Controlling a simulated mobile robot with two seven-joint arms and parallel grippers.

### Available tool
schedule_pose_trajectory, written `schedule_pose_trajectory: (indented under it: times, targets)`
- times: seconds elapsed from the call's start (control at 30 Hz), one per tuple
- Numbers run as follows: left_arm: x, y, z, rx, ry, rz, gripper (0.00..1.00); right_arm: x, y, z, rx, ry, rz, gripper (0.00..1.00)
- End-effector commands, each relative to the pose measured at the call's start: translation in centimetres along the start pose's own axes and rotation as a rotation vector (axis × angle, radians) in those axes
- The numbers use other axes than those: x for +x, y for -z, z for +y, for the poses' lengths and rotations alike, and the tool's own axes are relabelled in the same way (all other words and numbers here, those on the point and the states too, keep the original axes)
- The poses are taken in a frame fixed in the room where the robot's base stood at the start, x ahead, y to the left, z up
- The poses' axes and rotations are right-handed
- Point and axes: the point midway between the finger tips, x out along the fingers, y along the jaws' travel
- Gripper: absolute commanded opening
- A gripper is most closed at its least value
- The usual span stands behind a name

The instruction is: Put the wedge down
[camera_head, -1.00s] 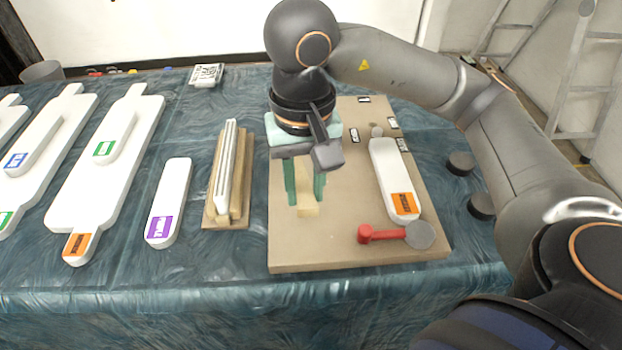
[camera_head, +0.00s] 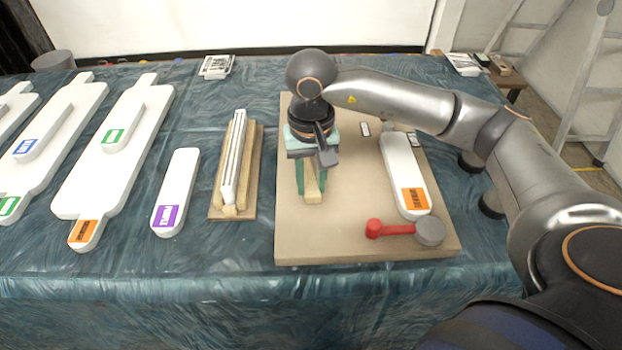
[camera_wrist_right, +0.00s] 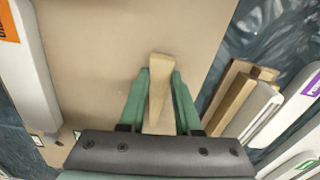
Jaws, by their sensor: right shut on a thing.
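The wedge (camera_head: 311,188) is a pale wooden piece on or just above the tan board (camera_head: 340,240); I cannot tell whether it touches. My right gripper (camera_head: 312,186) has its green fingers shut on the wedge from both sides, over the left part of the board. In the right wrist view the wedge (camera_wrist_right: 158,90) sticks out beyond the green fingertips (camera_wrist_right: 160,85), its near part between them. My left gripper is not in view.
On the board lie a white piece with an orange label (camera_head: 404,175) and a red-handled tool with a grey head (camera_head: 400,230). Left of the board stands a wooden holder with white strips (camera_head: 235,165). White pieces (camera_head: 175,190) lie further left. The board's middle is clear.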

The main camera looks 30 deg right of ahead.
Motion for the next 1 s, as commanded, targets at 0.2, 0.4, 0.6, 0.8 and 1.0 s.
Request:
schedule_pose_trajectory:
  times: [0.2,0.4,0.6,0.8,1.0]
  targets:
    - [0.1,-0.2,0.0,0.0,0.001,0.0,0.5,0.2,0.0,0.0,0.001,0.0,0.001,0.0]
    - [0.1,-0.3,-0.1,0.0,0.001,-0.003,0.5,0.3,0.0,0.0,0.001,0.0,0.0,0.45]
    - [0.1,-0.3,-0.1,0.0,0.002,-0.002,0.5,0.2,0.0,0.0,0.001,0.0,0.0,0.62]
    - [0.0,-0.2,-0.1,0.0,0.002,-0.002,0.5,0.2,0.0,0.0,0.001,0.0,0.0,0.62]
    - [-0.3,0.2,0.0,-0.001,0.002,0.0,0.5,-1.6,0.1,-0.1,0.001,0.003,0.004,0.62]
